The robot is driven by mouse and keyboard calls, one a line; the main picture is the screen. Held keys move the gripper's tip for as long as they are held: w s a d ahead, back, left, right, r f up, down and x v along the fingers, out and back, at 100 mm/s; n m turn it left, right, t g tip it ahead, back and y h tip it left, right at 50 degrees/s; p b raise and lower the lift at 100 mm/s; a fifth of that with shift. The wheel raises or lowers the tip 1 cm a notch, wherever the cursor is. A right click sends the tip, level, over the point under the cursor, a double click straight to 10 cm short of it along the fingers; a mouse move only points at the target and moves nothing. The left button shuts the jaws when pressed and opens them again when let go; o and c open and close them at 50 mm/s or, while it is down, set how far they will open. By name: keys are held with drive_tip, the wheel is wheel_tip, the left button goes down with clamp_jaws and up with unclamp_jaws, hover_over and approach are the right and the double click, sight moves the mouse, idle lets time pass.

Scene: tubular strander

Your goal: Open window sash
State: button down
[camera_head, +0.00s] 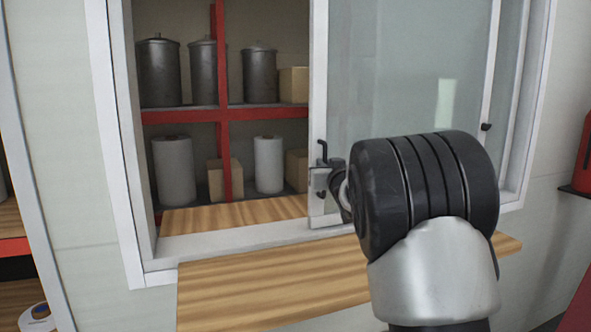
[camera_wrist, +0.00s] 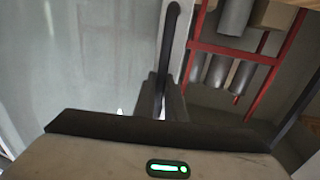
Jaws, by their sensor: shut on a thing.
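The window sash (camera_head: 400,75) is a pale frame with greenish glass. It stands over the right part of the window, and the left part is an open gap. A dark handle (camera_head: 322,151) shows on the sash's left stile; in the wrist view the handle (camera_wrist: 171,40) is a dark upright bar. My gripper (camera_head: 338,190) is at the lower part of this handle, shut on it. My dark wrist hides part of the sash's lower edge. In the wrist view my gripper (camera_wrist: 163,98) meets the bar, with the sash glass (camera_wrist: 85,55) to its left.
The white window frame (camera_head: 115,130) surrounds the opening. A wooden sill board (camera_head: 265,285) juts out below it. Behind the gap, red shelves (camera_head: 222,115) hold dark canisters, pale rolls and boxes. Another dark knob (camera_head: 486,127) is farther right. Red shelving stands at both picture edges.

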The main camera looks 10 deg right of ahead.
drive_tip(key=d, duration=0.2)
drive_tip(key=w+d+p, duration=0.1)
drive_tip(key=d, duration=0.1)
drive_tip(key=shift+d+f, duration=0.15)
drive_tip(key=shift+d, duration=0.25)
drive_tip(key=c, duration=2.1)
unclamp_jaws()
drive_tip(key=shift+w, duration=0.1)
drive_tip(key=s, duration=1.7)
drive_tip(key=shift+s+d+b, duration=0.25)
drive_tip(key=shift+d+b, duration=0.05)
drive_tip(key=shift+b, duration=0.1)
